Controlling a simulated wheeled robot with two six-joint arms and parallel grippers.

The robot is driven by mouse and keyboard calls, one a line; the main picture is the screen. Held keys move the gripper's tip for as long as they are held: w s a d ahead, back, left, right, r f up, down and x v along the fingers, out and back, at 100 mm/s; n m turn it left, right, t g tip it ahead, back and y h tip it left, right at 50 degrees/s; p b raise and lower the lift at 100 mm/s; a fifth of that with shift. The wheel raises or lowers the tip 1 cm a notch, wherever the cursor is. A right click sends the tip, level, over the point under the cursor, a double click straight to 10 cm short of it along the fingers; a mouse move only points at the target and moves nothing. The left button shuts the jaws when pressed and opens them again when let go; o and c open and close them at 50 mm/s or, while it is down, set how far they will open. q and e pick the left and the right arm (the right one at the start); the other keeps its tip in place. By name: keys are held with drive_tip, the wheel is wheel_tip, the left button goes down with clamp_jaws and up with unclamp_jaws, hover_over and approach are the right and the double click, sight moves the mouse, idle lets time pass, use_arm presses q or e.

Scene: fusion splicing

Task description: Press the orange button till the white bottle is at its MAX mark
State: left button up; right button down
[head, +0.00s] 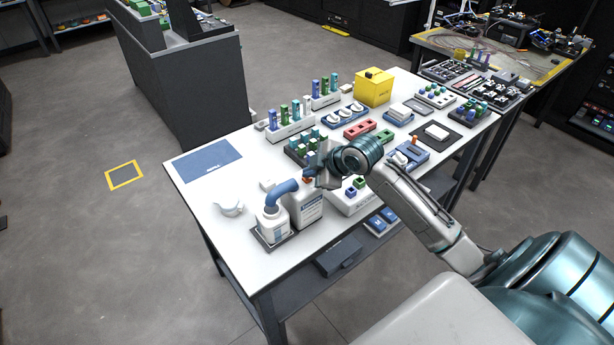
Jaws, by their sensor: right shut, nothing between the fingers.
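The white bottle (273,226) stands upright on a dark tray (286,240) near the table's front left corner. A curved blue pipe (284,190) reaches over it from a white dispenser (308,211) just to its right. The bottle's MAX mark and liquid level are too small to tell. The orange button (306,181) shows as a small patch on the dispenser's top, partly hidden by my right gripper. My right gripper (311,172) is shut and empty, right at the button; I cannot tell whether it touches. My left gripper is out of view.
A small white jug (230,208) stands left of the bottle, near a blue mat (207,160). Racks with coloured vials (291,128), a yellow box (374,87) and several small trays crowd the table behind my right arm. The table's front left is mostly clear.

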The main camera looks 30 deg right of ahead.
drive_tip(key=shift+r+p, duration=0.65)
drive_tip(key=shift+r, duration=0.05)
wheel_tip(320, 180, up, 5)
drive_tip(key=p, duration=0.4)
drive_tip(key=shift+p, duration=0.4)
